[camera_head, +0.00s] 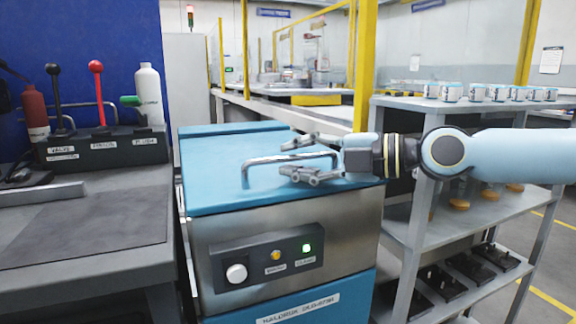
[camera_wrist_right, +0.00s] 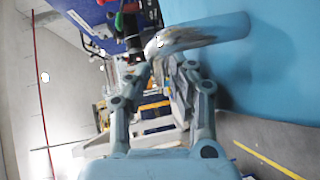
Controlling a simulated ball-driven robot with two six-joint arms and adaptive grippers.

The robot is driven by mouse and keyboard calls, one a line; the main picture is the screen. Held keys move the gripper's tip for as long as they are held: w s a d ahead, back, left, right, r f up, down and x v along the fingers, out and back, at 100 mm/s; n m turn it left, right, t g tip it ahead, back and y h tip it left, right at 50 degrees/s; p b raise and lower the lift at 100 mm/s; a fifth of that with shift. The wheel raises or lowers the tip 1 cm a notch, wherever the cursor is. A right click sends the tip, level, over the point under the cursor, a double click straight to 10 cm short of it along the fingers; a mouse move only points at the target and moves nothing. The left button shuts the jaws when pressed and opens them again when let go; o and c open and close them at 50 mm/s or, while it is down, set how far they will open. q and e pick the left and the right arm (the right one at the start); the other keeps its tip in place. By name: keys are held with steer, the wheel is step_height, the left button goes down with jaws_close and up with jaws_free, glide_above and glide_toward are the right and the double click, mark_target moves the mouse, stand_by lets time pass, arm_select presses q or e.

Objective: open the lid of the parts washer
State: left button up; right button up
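The parts washer (camera_head: 300,268) has a steel front, and its blue lid (camera_head: 225,168) lies shut on top. A metal bar handle (camera_head: 262,160) stands up from the lid. My right gripper (camera_head: 298,158) reaches in from the right, its fingers spread, with the handle's right part between or near them. In the right wrist view the handle (camera_wrist_right: 205,36) crosses close to the fingertips (camera_wrist_right: 163,72), with the lid (camera_wrist_right: 275,65) at right. I cannot tell whether the fingers touch the handle. My left gripper is out of view.
A bench (camera_head: 95,222) with levers and bottles stands close at left. A grey shelf rack (camera_head: 400,228) with cups and jars stands at right, under my right arm. Yellow posts (camera_head: 364,65) rise behind the washer. The washer's front panel has a green light (camera_head: 307,248).

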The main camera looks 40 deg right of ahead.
steer(key=shift+w+a, duration=0.6)
jaws_close()
